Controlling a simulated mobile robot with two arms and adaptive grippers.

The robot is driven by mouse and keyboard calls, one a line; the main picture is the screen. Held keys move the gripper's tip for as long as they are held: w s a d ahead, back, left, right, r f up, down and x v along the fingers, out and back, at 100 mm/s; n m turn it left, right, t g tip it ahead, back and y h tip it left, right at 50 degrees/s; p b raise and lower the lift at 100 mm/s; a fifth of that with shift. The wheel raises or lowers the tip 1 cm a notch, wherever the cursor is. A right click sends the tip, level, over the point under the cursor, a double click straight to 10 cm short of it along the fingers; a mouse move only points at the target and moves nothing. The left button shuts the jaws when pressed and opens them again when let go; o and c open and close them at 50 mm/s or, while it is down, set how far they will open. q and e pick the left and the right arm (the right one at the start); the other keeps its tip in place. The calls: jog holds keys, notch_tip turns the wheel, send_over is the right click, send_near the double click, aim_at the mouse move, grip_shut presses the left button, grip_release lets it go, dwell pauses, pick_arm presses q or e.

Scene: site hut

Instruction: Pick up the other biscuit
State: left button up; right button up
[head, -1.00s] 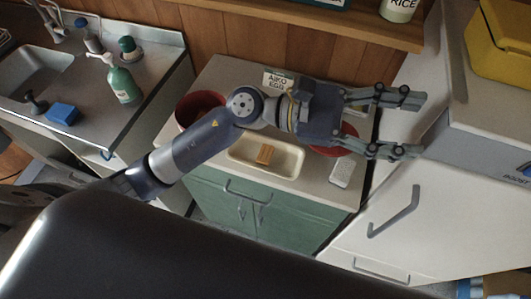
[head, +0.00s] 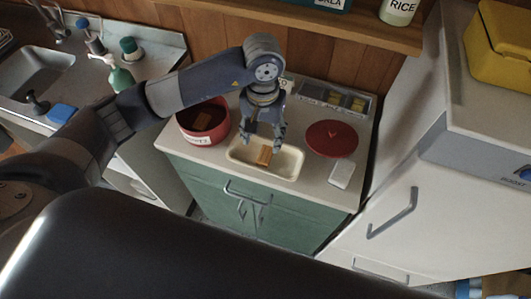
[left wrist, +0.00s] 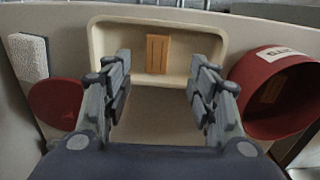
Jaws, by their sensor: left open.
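A brown biscuit (head: 264,156) lies in the cream tray (head: 292,172) on the cabinet top; it also shows in the left wrist view (left wrist: 158,53). Another biscuit (head: 203,120) is inside the red tin (head: 218,137), left of the tray. My left gripper (head: 263,140) points down above the tray, open and empty. In the left wrist view its fingers stand either side of the biscuit in the tray, apart from it. My right gripper is not in view.
A round red lid (head: 332,139) and a white block (head: 341,173) lie right of the tray. A grey compartment box (head: 335,98) stands behind. A sink counter with a green bottle (head: 121,80) is at left; a white fridge (head: 385,205) is at right.

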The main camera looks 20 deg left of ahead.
aim_at(265, 156)
pick_arm(q)
notch_tip(265, 156, down, 3)
jog(key=shift+p, duration=0.3)
jog(key=shift+d+f+p, duration=0.15)
jog(key=shift+f+p, duration=0.35)
jog(key=shift+p, duration=0.05)
notch_tip(265, 156, down, 3)
jog(key=shift+d+f+p, duration=0.1)
jog(key=shift+f+p, duration=0.05)
jog(key=shift+p, duration=0.75)
jog(key=shift+f, duration=0.55)
jog(key=c, duration=0.9)
